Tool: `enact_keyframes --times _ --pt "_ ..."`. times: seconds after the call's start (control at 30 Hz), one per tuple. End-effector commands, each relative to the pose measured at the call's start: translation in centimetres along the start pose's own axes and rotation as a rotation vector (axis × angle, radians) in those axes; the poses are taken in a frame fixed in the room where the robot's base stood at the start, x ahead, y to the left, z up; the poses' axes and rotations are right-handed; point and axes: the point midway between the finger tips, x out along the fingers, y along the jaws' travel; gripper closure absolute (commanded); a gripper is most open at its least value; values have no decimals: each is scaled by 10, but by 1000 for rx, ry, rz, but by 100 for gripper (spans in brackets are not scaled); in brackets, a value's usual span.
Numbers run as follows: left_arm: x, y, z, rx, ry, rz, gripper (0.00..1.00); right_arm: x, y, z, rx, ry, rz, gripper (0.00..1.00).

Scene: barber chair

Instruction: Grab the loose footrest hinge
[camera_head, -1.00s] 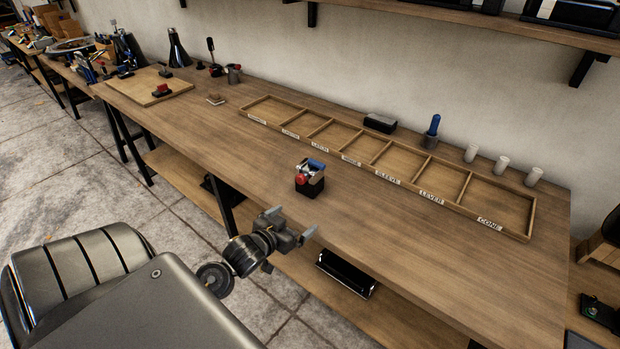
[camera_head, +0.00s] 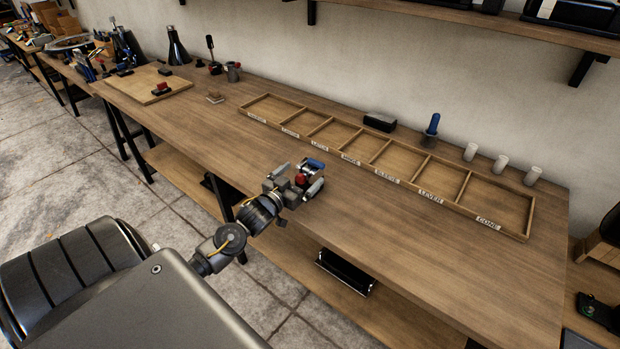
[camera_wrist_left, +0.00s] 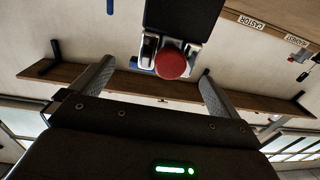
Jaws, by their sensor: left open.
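A small assembly with a red round cap, silver bracket, blue part and black block stands on the workbench (camera_head: 430,245); I take it to be the footrest hinge (camera_head: 314,167). My left gripper (camera_head: 301,179) is at its near side, fingers spread, partly covering it. In the left wrist view, the hinge's red cap (camera_wrist_left: 171,64) and silver bracket lie between and just beyond the open fingertips of the left gripper (camera_wrist_left: 156,70), with gaps on both sides. My right gripper is not in view.
A long wooden sorting tray (camera_head: 452,199) with labelled compartments lies behind the hinge. A black box (camera_head: 380,122), a blue-handled tool (camera_head: 433,125) and white cylinders (camera_head: 501,163) stand along the wall. The bench front right of the gripper is clear.

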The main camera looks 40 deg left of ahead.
Motion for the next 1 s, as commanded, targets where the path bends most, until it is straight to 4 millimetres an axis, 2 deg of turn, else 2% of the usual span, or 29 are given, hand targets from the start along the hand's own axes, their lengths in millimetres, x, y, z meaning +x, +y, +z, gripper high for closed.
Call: enact_keyframes --times 0.2,0.4,0.53,0.8,0.83,1.0 --pt "6 0 -1 0 0 0 0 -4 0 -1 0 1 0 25" --pt "36 1 -5 0 0 0 0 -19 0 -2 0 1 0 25" --pt "50 1 -2 1 -1 -1 0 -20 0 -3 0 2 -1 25" --pt "54 1 0 1 -1 0 0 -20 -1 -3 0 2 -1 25" --pt "54 1 0 1 -1 0 1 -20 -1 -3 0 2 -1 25" --pt "54 1 0 1 -1 0 24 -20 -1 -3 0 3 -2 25"
